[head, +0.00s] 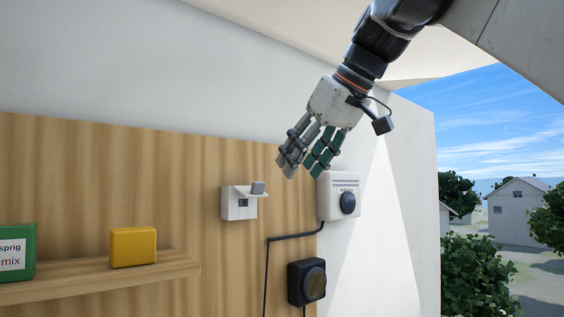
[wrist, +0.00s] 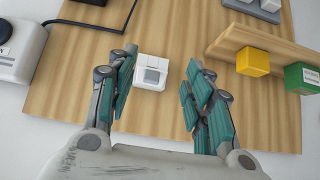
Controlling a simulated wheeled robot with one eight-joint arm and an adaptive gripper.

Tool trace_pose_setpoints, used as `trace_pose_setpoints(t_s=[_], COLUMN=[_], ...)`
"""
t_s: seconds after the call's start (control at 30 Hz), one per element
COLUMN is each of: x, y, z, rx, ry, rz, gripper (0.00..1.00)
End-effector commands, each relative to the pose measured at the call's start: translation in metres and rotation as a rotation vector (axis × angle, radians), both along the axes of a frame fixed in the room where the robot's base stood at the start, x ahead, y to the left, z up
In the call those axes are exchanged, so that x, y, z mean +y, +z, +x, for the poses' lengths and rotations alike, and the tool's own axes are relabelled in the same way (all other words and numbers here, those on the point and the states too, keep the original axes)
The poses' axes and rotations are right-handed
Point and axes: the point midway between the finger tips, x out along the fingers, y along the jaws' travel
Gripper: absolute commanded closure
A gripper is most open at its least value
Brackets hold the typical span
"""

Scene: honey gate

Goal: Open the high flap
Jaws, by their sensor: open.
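A small white box (head: 239,206) is mounted high on the wooden panel. A thin white plate juts out from its upper part, with a grey tab (head: 258,187) standing at its outer end; I take this plate to be the high flap. A small dark window shows below it. In the wrist view, the white box (wrist: 152,83) lies between and beyond my fingers, with the grey tab (wrist: 152,77) facing me. My gripper (head: 302,172) is open and empty, pointing down, above and to the right of the box in the head view. I see no contact.
A white box with a dark knob (head: 330,200) is right of the flap box. A black round-faced unit (head: 306,282) hangs below, joined by a cable. A wooden shelf (head: 180,268) at left holds a yellow block (head: 133,247) and a green box (head: 18,252).

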Motion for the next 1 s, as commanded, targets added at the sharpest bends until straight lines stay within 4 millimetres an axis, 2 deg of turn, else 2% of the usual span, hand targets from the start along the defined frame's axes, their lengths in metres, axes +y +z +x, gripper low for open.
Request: trace_pose_setpoints(t_s=[0.2, 0.63, 0.77, 1.0], x=[-0.01, -0.008, 0.011, 0.059], y=[0.0, -0.003, -0.014, -0.036], z=[-0.014, -0.015, -0.008, 0.012], rx=[-0.001, -0.01, -0.066, -0.329], ry=[-0.001, 0.009, 0.063, 0.194], rz=[0.001, 0.011, 0.08, 0.31], gripper=[0.53, 0.53, 0.53, 0.53])
